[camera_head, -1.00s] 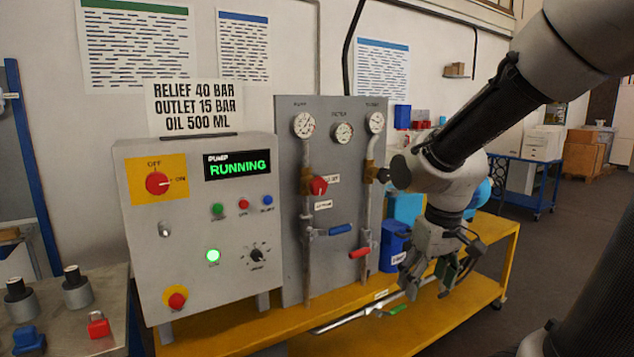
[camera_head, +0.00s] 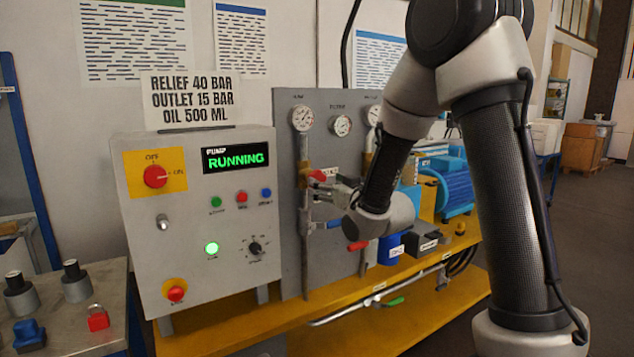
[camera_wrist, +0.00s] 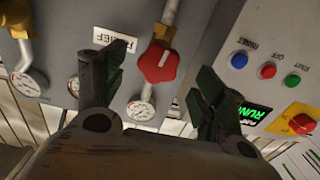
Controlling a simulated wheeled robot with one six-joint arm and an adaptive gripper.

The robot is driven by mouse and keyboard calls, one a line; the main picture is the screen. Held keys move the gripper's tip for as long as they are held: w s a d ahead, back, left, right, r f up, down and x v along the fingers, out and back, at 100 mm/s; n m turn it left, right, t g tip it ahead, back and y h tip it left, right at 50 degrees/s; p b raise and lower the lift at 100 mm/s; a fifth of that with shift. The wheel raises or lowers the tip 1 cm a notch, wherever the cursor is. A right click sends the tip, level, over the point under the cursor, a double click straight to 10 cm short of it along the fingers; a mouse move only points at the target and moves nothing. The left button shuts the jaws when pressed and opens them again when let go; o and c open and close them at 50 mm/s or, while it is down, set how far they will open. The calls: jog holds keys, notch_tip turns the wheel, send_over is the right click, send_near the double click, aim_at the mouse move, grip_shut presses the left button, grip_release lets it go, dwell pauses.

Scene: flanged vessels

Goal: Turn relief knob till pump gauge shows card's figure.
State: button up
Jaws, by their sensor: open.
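The card (camera_head: 190,99) on the control box reads RELIEF 40 BAR, OUTLET 15 BAR, OIL 500 ML. The pump gauge (camera_head: 302,117) is at the upper left of the grey panel; its needle is too small to read. The red relief knob (camera_head: 318,175) sits below it, partly covered by my gripper (camera_head: 322,196). In the wrist view the red knob (camera_wrist: 157,63), with a white mark, lies between and beyond the fingers of my gripper (camera_wrist: 150,88). The fingers are open and look apart from the knob. The RELIEF label (camera_wrist: 110,48) is beside it.
The control box (camera_head: 135,235) stands left of the panel and shows RUNNING. The outlet gauge (camera_head: 374,115) is partly behind my arm. A blue motor (camera_head: 452,186) stands to the right.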

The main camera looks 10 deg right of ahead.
jog(key=x, duration=0.5)
jog(key=shift+w+a, duration=0.1)
jog(key=shift+w, duration=0.2)
jog(key=c, duration=1)
